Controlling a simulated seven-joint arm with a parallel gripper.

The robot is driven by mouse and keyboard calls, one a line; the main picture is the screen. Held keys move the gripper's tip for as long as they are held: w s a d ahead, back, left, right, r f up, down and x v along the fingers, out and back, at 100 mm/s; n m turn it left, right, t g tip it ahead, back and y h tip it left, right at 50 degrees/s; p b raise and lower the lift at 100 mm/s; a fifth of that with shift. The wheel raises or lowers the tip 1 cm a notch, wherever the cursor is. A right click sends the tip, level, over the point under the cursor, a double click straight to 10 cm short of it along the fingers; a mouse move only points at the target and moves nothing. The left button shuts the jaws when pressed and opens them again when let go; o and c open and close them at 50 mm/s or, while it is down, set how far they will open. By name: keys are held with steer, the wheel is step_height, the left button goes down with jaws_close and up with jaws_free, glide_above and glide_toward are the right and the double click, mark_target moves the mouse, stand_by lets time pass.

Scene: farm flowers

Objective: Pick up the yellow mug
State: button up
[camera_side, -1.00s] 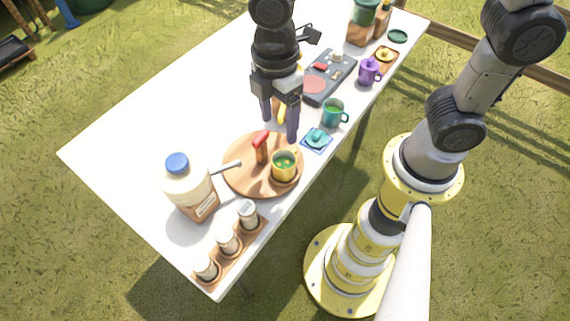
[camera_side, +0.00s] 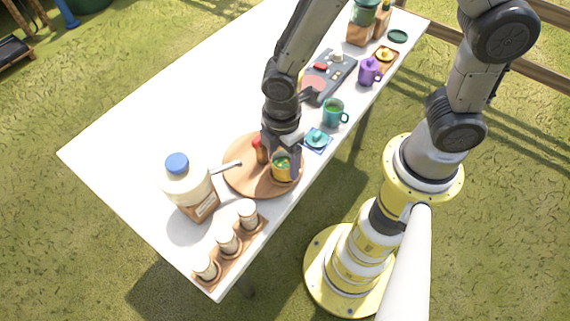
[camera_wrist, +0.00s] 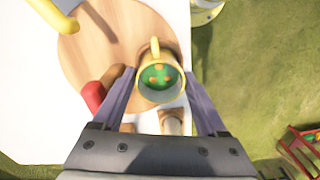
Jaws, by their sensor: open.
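The yellow mug (camera_side: 281,174) stands upright on a round wooden board (camera_side: 240,182) near the table's edge. In the wrist view the mug (camera_wrist: 160,92) shows from above, with green contents holding orange-brown bits, and its handle points up the picture. My gripper (camera_side: 283,156) is over the mug from above. In the wrist view my gripper (camera_wrist: 160,90) is open, one finger on each side of the mug, with no clear contact. The fingers partly hide the mug in the side view.
A red-handled item (camera_side: 259,150) is close beside my gripper on the board. A white jug with a blue cap (camera_side: 186,182) and a rack of jars (camera_side: 228,243) stand left and in front. A teal mug (camera_side: 333,112) is behind right. The table's left part is clear.

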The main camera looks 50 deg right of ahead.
steer(key=shift+f, duration=0.55)
steer(key=c, duration=1.2)
steer(key=shift+r, duration=0.15)
